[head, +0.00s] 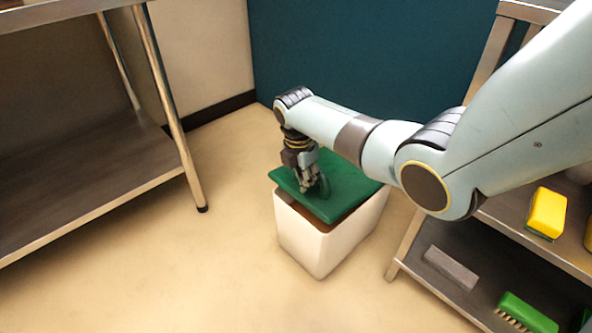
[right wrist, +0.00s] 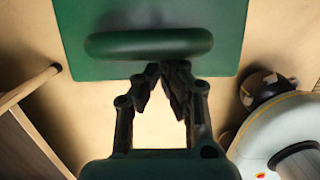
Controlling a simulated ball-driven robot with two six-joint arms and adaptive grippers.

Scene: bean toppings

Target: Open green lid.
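The green lid (head: 345,186) lies over a white bin (head: 308,241) on the floor in the head view. It sits a little askew or raised, and a brown strip shows between lid and rim at the front. The lid's rounded green handle (right wrist: 148,44) runs crosswise in the right wrist view. My right gripper (head: 314,188) is at the handle from above. In the right wrist view its fingers (right wrist: 163,68) converge almost together, and their tips go partly out of sight at the handle's lower edge. A firm grip cannot be made out. My left gripper is not in view.
A metal table (head: 95,190) with a lower shelf stands at left. A metal rack at right holds a yellow sponge (head: 547,213), a grey block (head: 451,268) and a green brush (head: 526,312). A blue wall (head: 340,60) is behind the bin. Floor before the bin is clear.

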